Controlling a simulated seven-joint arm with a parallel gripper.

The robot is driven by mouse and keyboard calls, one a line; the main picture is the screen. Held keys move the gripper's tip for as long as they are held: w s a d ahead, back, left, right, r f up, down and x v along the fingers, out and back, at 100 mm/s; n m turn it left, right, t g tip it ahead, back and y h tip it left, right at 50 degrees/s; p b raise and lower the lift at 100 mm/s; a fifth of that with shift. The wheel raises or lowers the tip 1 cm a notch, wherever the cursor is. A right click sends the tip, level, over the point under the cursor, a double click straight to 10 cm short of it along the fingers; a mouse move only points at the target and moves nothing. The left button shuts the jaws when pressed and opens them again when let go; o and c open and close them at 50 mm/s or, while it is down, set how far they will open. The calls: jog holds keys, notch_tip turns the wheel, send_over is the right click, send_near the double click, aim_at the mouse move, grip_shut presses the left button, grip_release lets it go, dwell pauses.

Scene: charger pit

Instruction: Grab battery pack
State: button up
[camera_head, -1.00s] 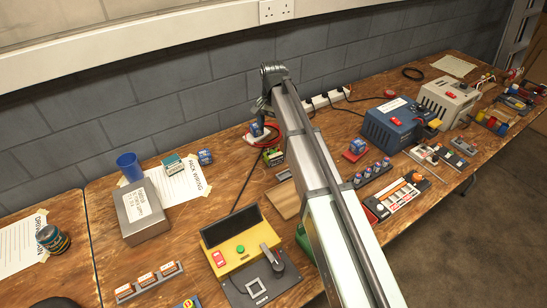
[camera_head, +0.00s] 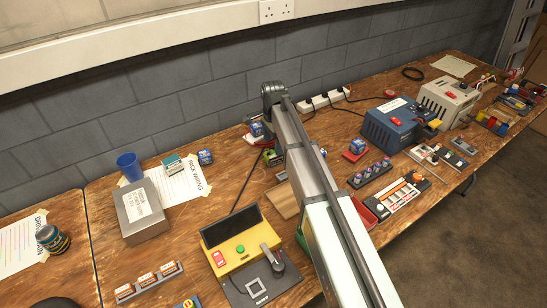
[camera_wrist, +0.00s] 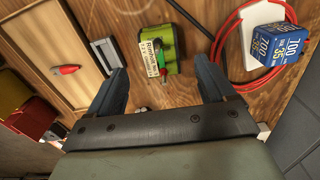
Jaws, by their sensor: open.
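In the wrist view, a green and yellow pack (camera_wrist: 158,52) with a printed label lies on the wooden bench, with a black lead and a small red part at it. It shows small in the head view (camera_head: 272,156). My gripper (camera_wrist: 161,74) is open above it, with the pack between the fingers in the picture and nothing held. A blue and white box-shaped pack (camera_wrist: 270,45) marked 700 and 35 sits right of the right finger; it also shows in the head view (camera_head: 257,129). I cannot tell for certain which one the task means.
A red cable (camera_wrist: 226,40) loops beside the blue pack. A wooden board (camera_wrist: 62,45) with a red-handled item and a red bin (camera_wrist: 32,118) are at left. A yellow tester (camera_head: 238,240) stands in front. The wall (camera_head: 180,110) is close behind my arm.

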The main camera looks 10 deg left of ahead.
aim_at(274, 155)
jog(key=shift+w+f, duration=0.1)
jog(key=shift+f, duration=3.55)
jog(key=c, duration=1.4)
